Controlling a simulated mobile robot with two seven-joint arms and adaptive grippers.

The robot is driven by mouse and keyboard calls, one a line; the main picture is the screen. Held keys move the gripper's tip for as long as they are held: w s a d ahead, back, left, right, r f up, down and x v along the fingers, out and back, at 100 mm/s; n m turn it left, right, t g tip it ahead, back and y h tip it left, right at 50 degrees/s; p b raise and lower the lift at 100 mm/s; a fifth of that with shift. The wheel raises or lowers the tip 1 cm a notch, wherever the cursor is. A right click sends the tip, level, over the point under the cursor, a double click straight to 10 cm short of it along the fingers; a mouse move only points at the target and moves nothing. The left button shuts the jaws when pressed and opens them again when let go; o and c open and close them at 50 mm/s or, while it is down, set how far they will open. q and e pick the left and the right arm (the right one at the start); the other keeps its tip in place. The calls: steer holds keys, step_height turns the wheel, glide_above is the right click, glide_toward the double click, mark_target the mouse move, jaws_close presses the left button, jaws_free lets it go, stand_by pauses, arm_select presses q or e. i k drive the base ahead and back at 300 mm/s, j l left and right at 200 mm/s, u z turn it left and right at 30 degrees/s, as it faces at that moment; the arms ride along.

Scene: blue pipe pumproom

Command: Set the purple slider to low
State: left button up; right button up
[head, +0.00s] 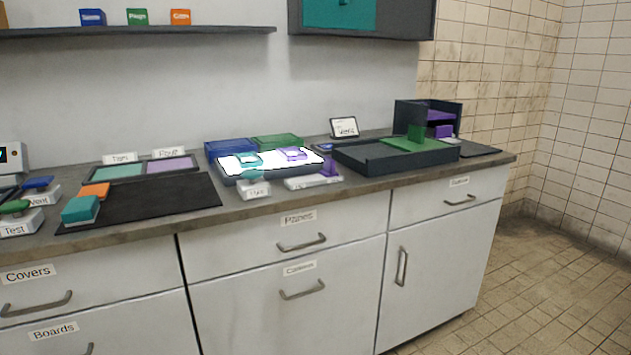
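A purple slider knob (330,168) stands up at the right end of a low white base (303,183) near the counter's front edge. Markings on the base are too small to read, so I cannot tell which end is low. The base sits in front of a bright white lit panel (236,170) that bears a teal piece (247,159) and a purple piece (292,154). Neither of my grippers shows in the head view.
A small white labelled block (254,190) stands just left of the slider base. A dark tray (365,158) with a green piece (415,138) lies to the right. A black mat (150,198) lies to the left. Drawers (290,232) are closed below.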

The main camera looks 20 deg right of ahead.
mark_target(329, 171)
steer(key=l+u, duration=0.2)
steer(key=l, duration=1.15)
